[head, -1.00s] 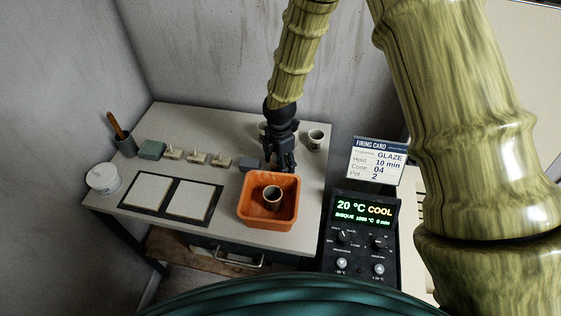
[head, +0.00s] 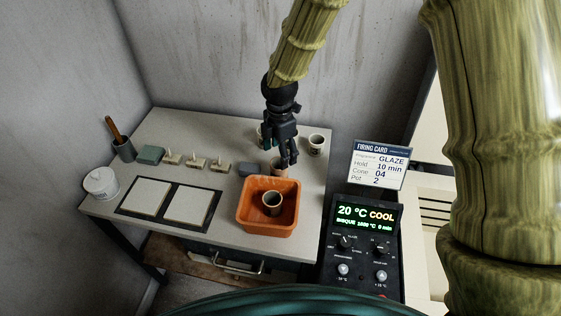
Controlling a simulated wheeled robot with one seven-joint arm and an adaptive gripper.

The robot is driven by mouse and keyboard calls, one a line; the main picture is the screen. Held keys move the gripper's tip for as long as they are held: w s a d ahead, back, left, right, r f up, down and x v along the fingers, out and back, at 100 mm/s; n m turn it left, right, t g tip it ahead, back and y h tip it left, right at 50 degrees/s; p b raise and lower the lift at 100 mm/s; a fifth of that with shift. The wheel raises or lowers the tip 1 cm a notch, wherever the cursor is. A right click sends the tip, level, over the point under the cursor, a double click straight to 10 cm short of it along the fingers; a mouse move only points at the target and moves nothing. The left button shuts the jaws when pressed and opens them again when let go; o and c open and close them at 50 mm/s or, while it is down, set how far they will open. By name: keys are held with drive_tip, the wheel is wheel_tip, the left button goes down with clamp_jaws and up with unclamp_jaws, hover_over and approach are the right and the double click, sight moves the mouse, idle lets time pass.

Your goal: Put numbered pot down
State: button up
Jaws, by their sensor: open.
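My gripper (head: 285,157) is open above the table, just behind the orange bin. A small brown pot (head: 278,168) stands under and beside the fingertips, partly hidden by them and the bin's rear rim. I cannot tell whether the fingers touch it. Another pot (head: 271,203) with a dark inside stands upright in the orange bin (head: 248,226). A third pot (head: 316,145) stands at the table's back right. Something pot-like shows behind my gripper, mostly hidden. No numbers on the pots are readable. The firing card (head: 377,166) reads Pot 2.
Two pale tiles in dark frames (head: 121,209) lie left of the bin. Several small stands, a green block (head: 150,155), a grey block (head: 249,169), a white tub (head: 101,183) and a tool cup (head: 124,150) are on the table (head: 225,135). A control box (head: 362,250) stands right.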

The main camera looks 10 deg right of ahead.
drive_tip(key=shift+r+b, duration=0.45)
drive_tip(key=shift+r, duration=2.05)
